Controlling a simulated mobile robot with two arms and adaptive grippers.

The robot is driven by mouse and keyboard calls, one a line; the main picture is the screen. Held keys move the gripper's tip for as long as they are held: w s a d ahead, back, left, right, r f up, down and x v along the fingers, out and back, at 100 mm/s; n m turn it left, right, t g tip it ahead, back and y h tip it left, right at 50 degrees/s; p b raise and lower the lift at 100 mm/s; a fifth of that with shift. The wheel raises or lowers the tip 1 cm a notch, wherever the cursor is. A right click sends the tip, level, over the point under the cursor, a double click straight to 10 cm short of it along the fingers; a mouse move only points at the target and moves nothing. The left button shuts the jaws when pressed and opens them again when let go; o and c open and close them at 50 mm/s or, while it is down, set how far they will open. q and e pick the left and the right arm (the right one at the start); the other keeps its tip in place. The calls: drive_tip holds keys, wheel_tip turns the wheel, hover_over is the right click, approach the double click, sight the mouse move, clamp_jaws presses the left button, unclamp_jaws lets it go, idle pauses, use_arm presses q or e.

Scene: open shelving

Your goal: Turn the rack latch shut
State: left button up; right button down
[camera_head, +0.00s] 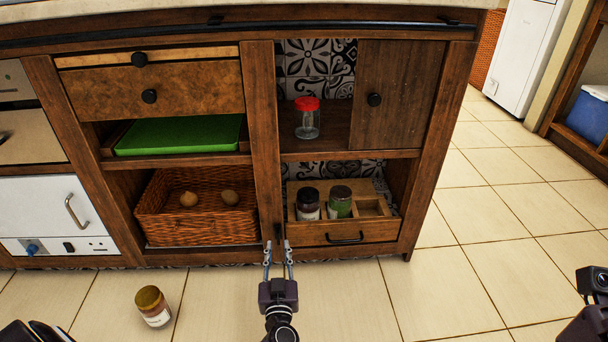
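The rack (318,236) is a wooden tray with a dark handle, in the lower right bay of the shelving, with two jars in it. A small dark piece that looks like the latch (278,230) is on the post just left of the rack. Its exact turn is too small to tell. My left gripper (278,247) is in front of that post, its two fingers apart and pointing at the latch, with nothing seen between them. Whether the fingertips touch the latch or post I cannot tell. My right gripper's fingers do not show; only a dark part of mine is at the right edge.
A jar with a brown lid (153,306) stands on the floor at the lower left. A wicker basket (160,215) and a green-topped tray (180,136) sit in the left bays. A red-lidded jar (307,119) is on the shelf above the rack. The floor at right is clear.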

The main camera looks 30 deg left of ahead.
use_arm(q)
drive_tip(key=s+d+r+t+p, duration=0.2)
drive_tip(key=d+r+t, duration=0.1)
drive_tip(key=r, duration=0.8)
drive_tip(key=s+d+r+n+t+p, duration=0.1)
drive_tip(key=s+d+r+t+p, duration=0.1)
drive_tip(key=r, duration=0.9)
drive_tip(key=s+d+r+t+h+p, duration=0.1)
drive_tip(key=d+r, duration=0.5)
drive_tip(key=r, duration=0.6)
drive_tip(key=shift+s+d+t+p, duration=0.35)
drive_tip(key=shift+s+t+p, duration=0.55)
drive_tip(key=shift+t, duration=0.7)
drive_tip(key=shift+s, duration=0.1)
